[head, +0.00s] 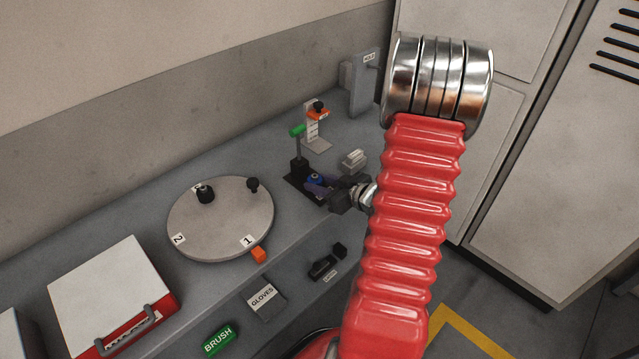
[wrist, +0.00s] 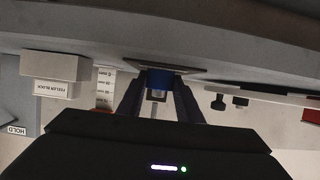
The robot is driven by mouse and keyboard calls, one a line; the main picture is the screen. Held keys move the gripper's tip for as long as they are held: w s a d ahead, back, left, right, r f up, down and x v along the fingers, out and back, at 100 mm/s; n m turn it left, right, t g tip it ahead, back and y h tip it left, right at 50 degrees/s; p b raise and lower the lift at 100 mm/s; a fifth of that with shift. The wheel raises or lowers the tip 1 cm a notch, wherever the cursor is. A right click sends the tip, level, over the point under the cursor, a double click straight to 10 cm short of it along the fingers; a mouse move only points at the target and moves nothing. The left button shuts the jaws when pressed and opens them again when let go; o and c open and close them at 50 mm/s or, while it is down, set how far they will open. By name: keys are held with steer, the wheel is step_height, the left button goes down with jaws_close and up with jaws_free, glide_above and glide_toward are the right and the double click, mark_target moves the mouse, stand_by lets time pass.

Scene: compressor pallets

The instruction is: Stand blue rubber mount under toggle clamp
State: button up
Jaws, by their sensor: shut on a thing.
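The blue rubber mount (head: 316,178) is at the dark base plate of the toggle clamp (head: 298,160), which has a green-tipped handle standing up. In the wrist view, which is upside down, the blue mount (wrist: 160,79) sits between my two fingertips, against or very near the dark plate (wrist: 190,69). My gripper (head: 320,186) is shut on the mount, reaching in from the right; it also shows in the wrist view (wrist: 159,88). The mount looks upright. The gap between it and the plate, and its exact place under the clamp's arm, cannot be told.
A round turntable (head: 222,222) with black knobs lies left of the clamp. Behind stand a scale post with an orange slider (head: 313,128) and a HOLD panel (head: 364,85). The feeler block (wrist: 52,67) is close to my gripper. A red-and-white case (head: 115,290) is at front left.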

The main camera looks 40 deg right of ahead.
steer(key=shift+f, duration=0.1)
steer(key=o, duration=1)
steer(key=shift+o, duration=0.2)
steer(key=shift+s+r, duration=0.1)
steer(key=shift+r, duration=0.1)
steer(key=v, duration=1.1)
steer(key=shift+s+r, duration=0.2)
steer(key=shift+s, duration=0.15)
